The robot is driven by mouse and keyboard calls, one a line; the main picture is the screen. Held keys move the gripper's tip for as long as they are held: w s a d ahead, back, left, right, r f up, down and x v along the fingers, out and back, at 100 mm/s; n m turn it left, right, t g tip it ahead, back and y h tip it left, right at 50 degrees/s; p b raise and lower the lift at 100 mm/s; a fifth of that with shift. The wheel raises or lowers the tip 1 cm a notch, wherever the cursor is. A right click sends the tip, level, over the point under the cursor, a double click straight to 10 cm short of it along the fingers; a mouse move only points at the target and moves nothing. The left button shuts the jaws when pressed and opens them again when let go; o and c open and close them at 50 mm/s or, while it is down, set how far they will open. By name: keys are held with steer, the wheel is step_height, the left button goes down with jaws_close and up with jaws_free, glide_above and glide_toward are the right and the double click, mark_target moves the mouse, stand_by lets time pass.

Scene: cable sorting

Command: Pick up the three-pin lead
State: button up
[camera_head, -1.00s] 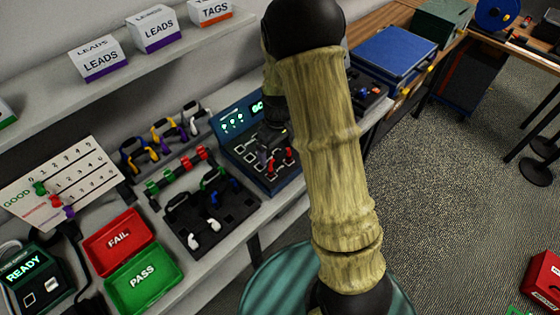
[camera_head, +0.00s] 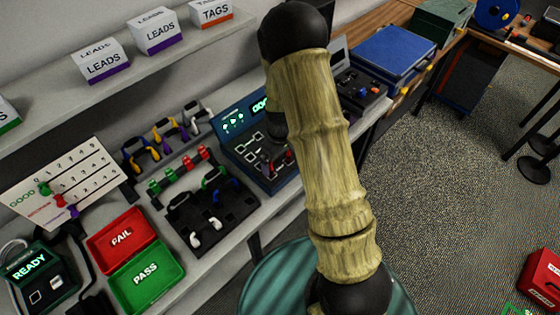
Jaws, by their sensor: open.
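Several leads lie within reach of the arm, but their pins are too small to tell which is the three-pin lead. Leads with white, blue and green plugs lie on a black foam tray (camera_head: 235,222). Leads with yellow, purple and white plugs (camera_head: 172,138) hang on a rack behind it. My gripper (camera_head: 268,160) hangs over the blue tester case (camera_head: 228,150), dark against its black panel and partly hidden by my arm. It is open, and I see nothing held in it. Small red parts show on the panel close to it.
A red FAIL tray (camera_head: 120,232) and a green PASS tray (camera_head: 146,274) stand at the front left. A READY device (camera_head: 36,280) is beside them. A shelf (camera_head: 130,85) with label boxes overhangs the back. A blue case (camera_head: 393,55) stands at the right.

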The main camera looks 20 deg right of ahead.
steer(key=c, duration=0.9)
step_height(320, 180, up, 10)
steer(key=shift+b, duration=1)
steer(key=shift+r, duration=0.1)
step_height(320, 180, up, 3)
steer(key=p, duration=0.2)
steer(key=shift+p, duration=0.35)
